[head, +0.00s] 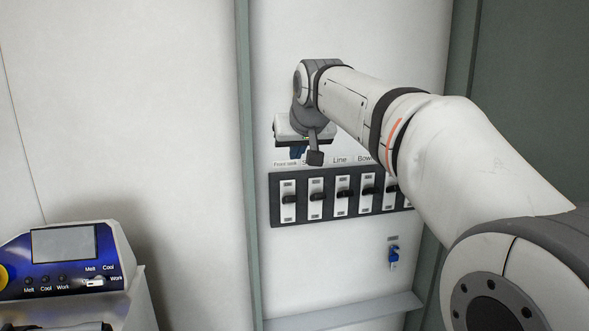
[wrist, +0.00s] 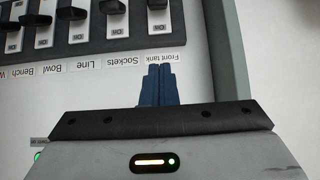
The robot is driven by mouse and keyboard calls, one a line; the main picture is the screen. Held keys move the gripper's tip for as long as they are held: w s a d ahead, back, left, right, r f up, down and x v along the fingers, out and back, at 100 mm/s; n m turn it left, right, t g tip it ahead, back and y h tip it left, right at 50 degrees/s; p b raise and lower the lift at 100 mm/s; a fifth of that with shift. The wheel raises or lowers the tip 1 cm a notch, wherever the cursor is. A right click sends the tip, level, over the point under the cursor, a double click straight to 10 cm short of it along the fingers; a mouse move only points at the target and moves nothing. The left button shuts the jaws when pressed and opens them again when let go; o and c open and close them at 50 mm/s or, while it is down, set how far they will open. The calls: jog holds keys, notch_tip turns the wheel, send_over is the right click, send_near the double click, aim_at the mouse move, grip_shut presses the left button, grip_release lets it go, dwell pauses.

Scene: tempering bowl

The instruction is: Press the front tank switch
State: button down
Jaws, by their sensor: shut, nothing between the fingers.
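The front tank switch (head: 288,199) is the leftmost dark toggle on a pale plate in the wall panel, below its "Front tank" label. In the wrist view, where the panel appears upside down, this switch (wrist: 158,20) is at the top, partly cut off by the frame edge. My gripper (head: 297,153) is by the wall above the left end of the panel. In the wrist view its blue fingers (wrist: 158,70) are together and empty, with their tips by the "Front tank" label. I cannot tell whether they touch the wall.
The dark switch panel (head: 342,215) holds several similar toggles close together, labelled Sockets, Line, Bowl and Bench. A blue device (head: 393,255) is on the wall below it. A blue control box (head: 65,258) with a screen stands at lower left. A grey-green post (head: 247,150) runs left of the panel.

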jog(key=p, duration=0.1)
send_over(292, 202)
jog(key=w, duration=0.2)
jog(key=f, duration=0.6)
jog(key=shift+s+a, duration=0.1)
jog(key=shift+a, duration=0.1)
jog(key=f, duration=0.1)
jog(key=s+f, duration=0.1)
jog(key=shift+s+d+f, duration=0.1)
jog(key=shift+d+f, duration=0.1)
jog(key=shift+f, duration=0.2)
jog(key=shift+s+f, duration=0.15)
jog(key=shift+f, duration=0.4)
jog(key=shift+s+f+b, duration=0.15)
jog(key=shift+b, duration=0.2)
jog(key=shift+f+b, duration=0.15)
jog(key=shift+b, duration=0.3)
jog(key=shift+t, duration=0.3)
